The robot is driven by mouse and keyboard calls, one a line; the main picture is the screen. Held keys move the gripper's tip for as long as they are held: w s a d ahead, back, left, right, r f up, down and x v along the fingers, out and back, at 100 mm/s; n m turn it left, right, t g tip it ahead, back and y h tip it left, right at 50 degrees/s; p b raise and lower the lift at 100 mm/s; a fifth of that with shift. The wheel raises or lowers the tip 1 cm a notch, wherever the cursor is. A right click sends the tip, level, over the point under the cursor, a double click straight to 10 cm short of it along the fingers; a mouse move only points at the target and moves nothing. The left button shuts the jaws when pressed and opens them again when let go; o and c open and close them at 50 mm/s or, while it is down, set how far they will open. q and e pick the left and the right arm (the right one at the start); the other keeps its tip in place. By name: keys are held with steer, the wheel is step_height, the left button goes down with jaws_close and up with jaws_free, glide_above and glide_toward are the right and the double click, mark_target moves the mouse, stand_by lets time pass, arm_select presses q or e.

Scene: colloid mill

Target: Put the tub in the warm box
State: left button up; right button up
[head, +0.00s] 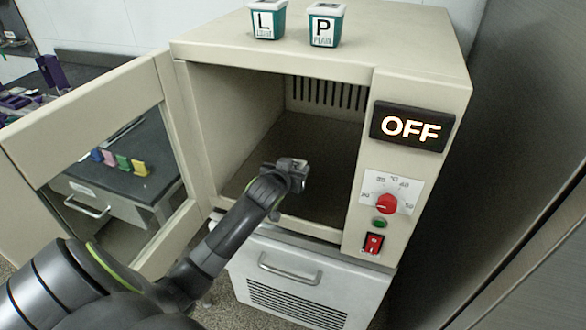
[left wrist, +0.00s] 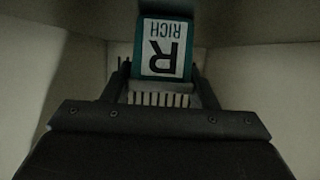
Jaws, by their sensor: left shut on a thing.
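The warm box (head: 420,52) is a cream cabinet with its door (head: 85,90) swung open to the left. My left gripper (head: 296,172) reaches into its open front. In the left wrist view the left gripper (left wrist: 163,88) is shut on a teal tub (left wrist: 163,48) with a white label reading "R RICH", upside down in that picture. In the head view my gripper hides this tub. Whether it touches the box floor (head: 300,140) I cannot tell. My right gripper is not in view.
Two teal-and-white tubs, "L" (head: 266,22) and "P" (head: 326,26), stand on the box top. The front panel has a lit "OFF" display (head: 411,127), a red dial (head: 386,204) and a red switch (head: 373,243). The visible box floor around my gripper is clear.

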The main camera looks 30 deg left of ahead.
arm_select(q)
steer(key=shift+f, duration=0.15)
steer(key=o, duration=1.1)
steer(key=shift+c, duration=0.2)
steer(key=shift+s+r, duration=0.15)
steer(key=shift+r, duration=0.15)
steer(key=v, duration=1.1)
steer(key=shift+s+d+p, duration=0.2)
steer(key=shift+s+p, duration=0.1)
steer(key=shift+p, duration=0.1)
steer(key=shift+r, duration=0.1)
